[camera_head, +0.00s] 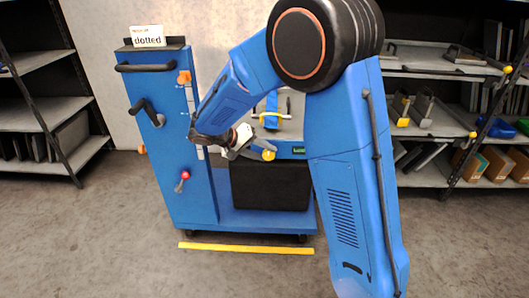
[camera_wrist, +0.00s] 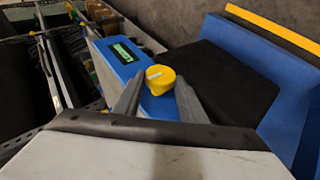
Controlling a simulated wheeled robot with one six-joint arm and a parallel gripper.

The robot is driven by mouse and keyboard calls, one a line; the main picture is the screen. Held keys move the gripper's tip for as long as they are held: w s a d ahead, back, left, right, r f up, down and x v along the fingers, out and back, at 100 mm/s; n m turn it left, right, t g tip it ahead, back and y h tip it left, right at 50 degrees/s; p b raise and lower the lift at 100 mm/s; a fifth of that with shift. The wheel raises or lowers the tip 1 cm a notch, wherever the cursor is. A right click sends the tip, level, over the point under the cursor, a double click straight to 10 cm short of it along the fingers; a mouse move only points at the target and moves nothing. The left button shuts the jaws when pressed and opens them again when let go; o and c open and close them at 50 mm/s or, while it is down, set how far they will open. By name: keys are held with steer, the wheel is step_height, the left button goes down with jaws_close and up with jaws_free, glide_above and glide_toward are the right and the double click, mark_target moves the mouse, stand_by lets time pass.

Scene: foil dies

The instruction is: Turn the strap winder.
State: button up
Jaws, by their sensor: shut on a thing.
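A yellow knob (camera_wrist: 160,78) with a pale line on its top sits at the edge of a blue panel with a green-lit display (camera_wrist: 122,53). I take this knob for the strap winder. My gripper (camera_wrist: 161,88) has one grey finger on each side of the knob and is shut on it. In the head view the knob (camera_head: 268,155) shows at the tip of my gripper (camera_head: 259,151), on the blue cart, left of the display (camera_head: 300,150). The knob's base is hidden.
The blue cart's tall left column (camera_head: 170,200) carries a black crank (camera_head: 148,112), an orange slider (camera_head: 184,77), a red-knobbed lever (camera_head: 184,177) and a "dotted" sign (camera_head: 147,36). A yellow floor strip (camera_head: 245,249) lies in front. Shelves stand on both sides.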

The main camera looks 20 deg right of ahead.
stand_by(0.4)
steer(key=o, duration=1)
steer(key=v, duration=1.7)
steer(key=shift+a+f, duration=0.25)
steer(key=shift+a, duration=0.2)
